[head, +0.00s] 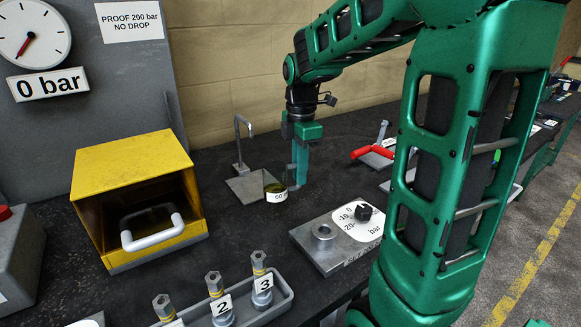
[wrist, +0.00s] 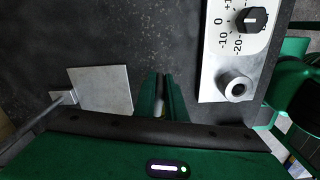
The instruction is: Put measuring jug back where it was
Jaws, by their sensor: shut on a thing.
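The measuring jug (head: 276,191) is a small clear vessel with yellowish liquid and a white label, seen in the head view by the right edge of a grey metal plate (head: 243,190). My gripper (head: 298,178) points down at the jug's right side and is shut on it, apparently at the handle. In the wrist view the fingers (wrist: 160,98) are close together, with a small pale bit between them; the jug's body is not visible there. The plate (wrist: 101,90) looks bare in that view. I cannot tell whether the jug touches the bench.
A thin hooked spout (head: 240,145) rises behind the plate. A yellow box (head: 135,165) with a white handle stands left. A grey dial block (head: 338,240) lies right of the jug, and a tray (head: 283,299) of numbered fittings in front. Red-handled tool (head: 372,152) lies behind right.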

